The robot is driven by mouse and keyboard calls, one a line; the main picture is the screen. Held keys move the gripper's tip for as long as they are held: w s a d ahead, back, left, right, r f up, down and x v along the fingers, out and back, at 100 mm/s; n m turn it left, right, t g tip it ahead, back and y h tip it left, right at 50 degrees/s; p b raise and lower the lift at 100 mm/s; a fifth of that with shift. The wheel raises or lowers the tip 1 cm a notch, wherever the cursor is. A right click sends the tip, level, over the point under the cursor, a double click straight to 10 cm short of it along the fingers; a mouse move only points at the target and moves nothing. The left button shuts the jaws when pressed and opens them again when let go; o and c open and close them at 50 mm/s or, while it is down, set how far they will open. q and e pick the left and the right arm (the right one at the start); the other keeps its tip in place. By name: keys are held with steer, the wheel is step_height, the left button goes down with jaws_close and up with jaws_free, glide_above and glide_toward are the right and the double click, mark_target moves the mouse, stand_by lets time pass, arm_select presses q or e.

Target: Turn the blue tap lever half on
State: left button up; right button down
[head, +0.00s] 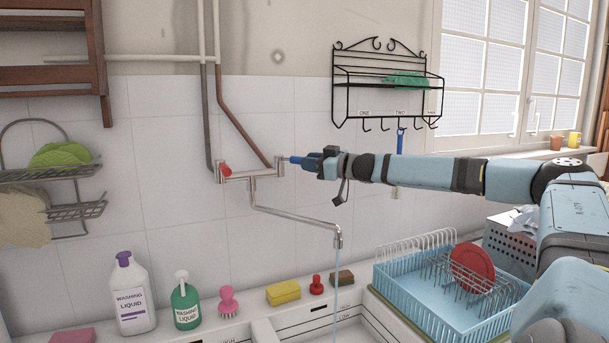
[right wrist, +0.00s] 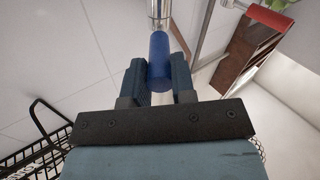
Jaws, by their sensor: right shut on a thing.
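The wall tap (head: 262,175) has a chrome body, a red lever (head: 226,170) on its left end and a blue lever (head: 295,159) on its right end. My right gripper (head: 311,162) reaches in from the right and is shut on the blue lever. A thin bluish stream (head: 336,290) runs down from the spout (head: 338,240). My left gripper is not in view.
A black wire shelf (head: 365,85) with hooks hangs above my right arm. A blue dish rack (head: 415,300) with a red plate (head: 471,268) stands below it. Bottles, a brush and sponges line the sink's back ledge. Bare tiles surround the tap.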

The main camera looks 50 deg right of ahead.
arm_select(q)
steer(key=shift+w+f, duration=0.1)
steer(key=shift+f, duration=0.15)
arm_select(e)
steer(key=shift+f, duration=0.1)
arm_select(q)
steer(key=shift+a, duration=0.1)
arm_select(e)
steer(key=c, duration=0.9)
jaws_free()
steer(key=shift+c, duration=0.2)
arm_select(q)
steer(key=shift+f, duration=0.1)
arm_select(e)
steer(key=shift+s+d+b, duration=0.1)
steer(key=shift+s+b, duration=0.3)
steer(key=shift+b, duration=0.15)
arm_select(q)
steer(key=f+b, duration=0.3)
steer(key=b, duration=0.1)
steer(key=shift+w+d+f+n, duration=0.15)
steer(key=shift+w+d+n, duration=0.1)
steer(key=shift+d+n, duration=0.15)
arm_select(e)
steer(key=s+d, duration=0.1)
steer(key=s, duration=1.2)
steer(key=shift+d, duration=0.4)
